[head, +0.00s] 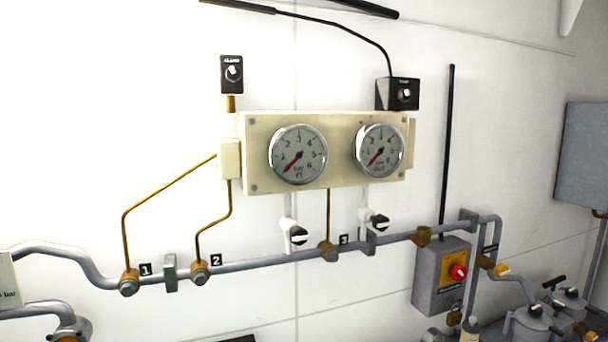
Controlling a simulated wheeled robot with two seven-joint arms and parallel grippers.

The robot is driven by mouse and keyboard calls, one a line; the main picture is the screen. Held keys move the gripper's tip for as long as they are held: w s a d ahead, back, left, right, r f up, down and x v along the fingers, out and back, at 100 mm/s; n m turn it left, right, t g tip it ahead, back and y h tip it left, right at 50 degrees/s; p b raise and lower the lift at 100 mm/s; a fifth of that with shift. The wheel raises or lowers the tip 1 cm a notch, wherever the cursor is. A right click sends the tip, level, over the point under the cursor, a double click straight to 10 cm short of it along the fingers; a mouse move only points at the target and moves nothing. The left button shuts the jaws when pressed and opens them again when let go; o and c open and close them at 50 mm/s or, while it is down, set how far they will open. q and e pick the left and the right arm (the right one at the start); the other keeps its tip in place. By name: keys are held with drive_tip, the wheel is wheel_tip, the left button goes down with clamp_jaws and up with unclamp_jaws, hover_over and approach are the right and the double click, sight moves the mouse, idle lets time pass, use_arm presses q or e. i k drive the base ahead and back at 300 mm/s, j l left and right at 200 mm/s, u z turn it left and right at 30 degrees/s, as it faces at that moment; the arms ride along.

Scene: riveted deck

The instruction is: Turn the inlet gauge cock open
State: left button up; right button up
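Two round gauges sit on a cream panel on the white wall: a left gauge (298,154) and a right gauge (379,150). Both have red needles pointing to the lower left. Under the left gauge a black knob with a white mark (298,236) sits on a white fitting. A similar black knob (378,222) sits under the right gauge. Their lettering is too small to read, so I cannot tell which is the inlet gauge cock, nor its position for sure. Neither of my grippers is in view.
A grey pipe (270,261) runs below the gauges, with brass fittings tagged 1, 2 and 3. Black boxes with white knobs sit at upper left (232,74) and upper right (403,95). A grey box with a red knob (458,272) and several grey canisters stand at lower right.

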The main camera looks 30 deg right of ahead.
sight(298, 236)
drive_tip(key=z, duration=1.25)
